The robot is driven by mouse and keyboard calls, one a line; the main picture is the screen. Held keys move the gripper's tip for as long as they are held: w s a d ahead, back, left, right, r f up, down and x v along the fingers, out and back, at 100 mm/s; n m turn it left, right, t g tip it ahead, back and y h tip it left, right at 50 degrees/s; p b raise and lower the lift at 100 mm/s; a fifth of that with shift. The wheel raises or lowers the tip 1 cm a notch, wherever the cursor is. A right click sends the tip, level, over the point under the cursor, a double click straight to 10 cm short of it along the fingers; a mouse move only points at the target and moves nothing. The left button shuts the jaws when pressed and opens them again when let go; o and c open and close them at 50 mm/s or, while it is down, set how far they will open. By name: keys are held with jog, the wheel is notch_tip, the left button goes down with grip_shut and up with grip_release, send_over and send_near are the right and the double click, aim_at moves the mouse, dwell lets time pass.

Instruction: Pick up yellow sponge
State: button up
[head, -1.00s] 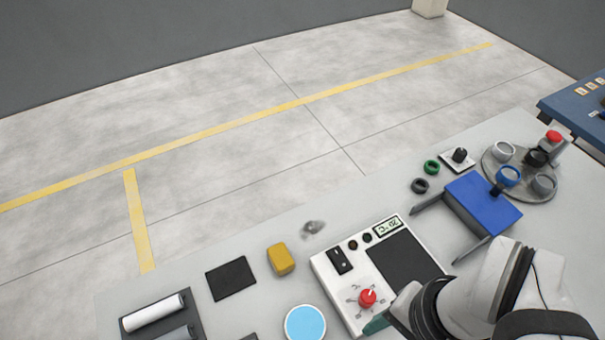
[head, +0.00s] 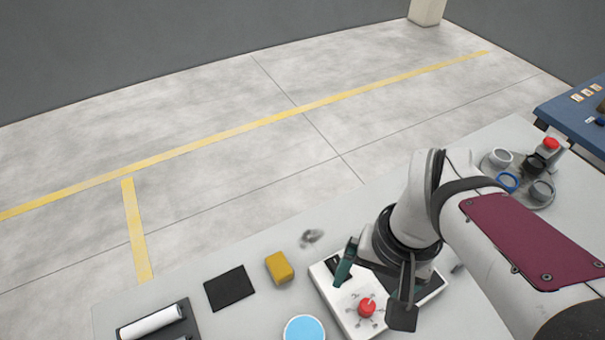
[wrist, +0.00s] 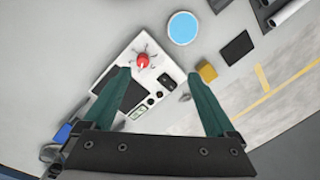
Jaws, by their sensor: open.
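The yellow sponge (head: 279,268) is a small block on the grey table, between a black square pad and the white control box. In the wrist view the sponge (wrist: 207,72) lies just beyond the tip of the right-hand finger. My gripper (head: 374,290) is above the control box, to the right of the sponge in the head view. In the wrist view my gripper (wrist: 165,85) has its two green fingers spread wide with nothing between them but the box below. The sponge is fully visible and apart from the fingers.
The white control box (head: 343,308) with a red knob (head: 367,308) lies under my gripper. A black pad (head: 229,288), a light-blue disc (head: 304,329) and a white cylinder (head: 150,321) lie near the sponge. A grey smudge (head: 311,238) shows behind it. The table's far edge is close.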

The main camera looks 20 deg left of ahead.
jog(key=w+a+f+n, duration=0.2)
jog(key=w+a+n, duration=0.2)
jog(key=w+a, duration=0.15)
jog(key=n+h, duration=0.1)
jog(key=n, duration=0.5)
send_over(279, 265)
notch_tip(279, 265, down, 5)
notch_tip(279, 265, down, 15)
jog(key=shift+f, duration=0.2)
jog(key=c, duration=1.4)
